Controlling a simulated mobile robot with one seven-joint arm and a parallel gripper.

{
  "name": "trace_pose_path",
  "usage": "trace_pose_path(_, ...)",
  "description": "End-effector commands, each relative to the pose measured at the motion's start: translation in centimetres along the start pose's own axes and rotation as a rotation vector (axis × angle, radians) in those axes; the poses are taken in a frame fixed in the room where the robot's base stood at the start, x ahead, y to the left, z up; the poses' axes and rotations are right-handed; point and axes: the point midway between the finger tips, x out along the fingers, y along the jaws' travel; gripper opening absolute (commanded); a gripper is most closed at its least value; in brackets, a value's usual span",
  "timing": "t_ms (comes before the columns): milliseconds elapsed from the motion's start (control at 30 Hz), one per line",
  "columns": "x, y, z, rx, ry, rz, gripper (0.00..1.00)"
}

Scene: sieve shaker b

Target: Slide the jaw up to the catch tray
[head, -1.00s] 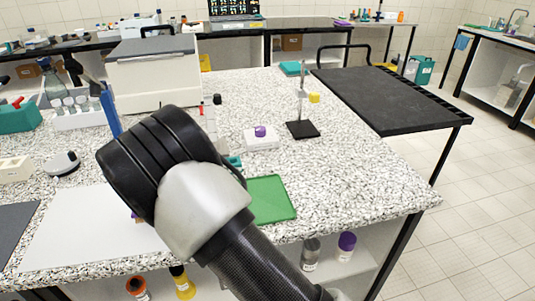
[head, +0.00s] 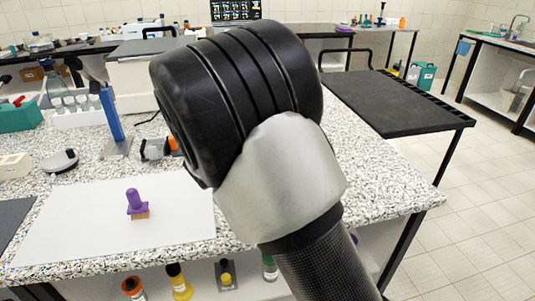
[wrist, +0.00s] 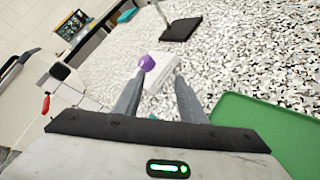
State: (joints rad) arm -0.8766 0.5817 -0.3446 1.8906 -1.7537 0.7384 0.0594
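My gripper (wrist: 162,78) is open in the wrist view, its two grey fingers apart with nothing seen held. A white block (wrist: 165,72) with a round purple knob (wrist: 147,62) lies on the speckled bench beyond the fingers. The knob appears by the left fingertip; I cannot tell whether they touch. A green tray (wrist: 265,135) with a raised rim lies at the right. I cannot tell for sure which parts are the jaw and the catch tray. In the head view my arm hides the gripper, the white block and the green tray.
A dark stand base (wrist: 180,29) is farther off on the bench. In the head view, a purple-handled piece (head: 136,203) stands on a white sheet (head: 85,225). A blue upright (head: 111,115) and an orange-tipped device (head: 158,149) are behind it. Bench is clear beside the white block.

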Motion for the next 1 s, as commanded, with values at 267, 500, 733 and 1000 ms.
trace_pose_path(267, -0.5, -3.0, 1.8, 0.202, 0.035, -0.109, 0.38)
trace_pose_path(500, -0.7, -3.6, 2.2, 0.249, 0.043, -0.133, 0.38)
trace_pose_path(733, -0.7, -3.6, 2.2, 0.248, 0.043, -0.132, 0.38)
trace_pose_path(1000, -0.3, -1.8, -0.1, 0.112, 0.039, -0.054, 0.38)
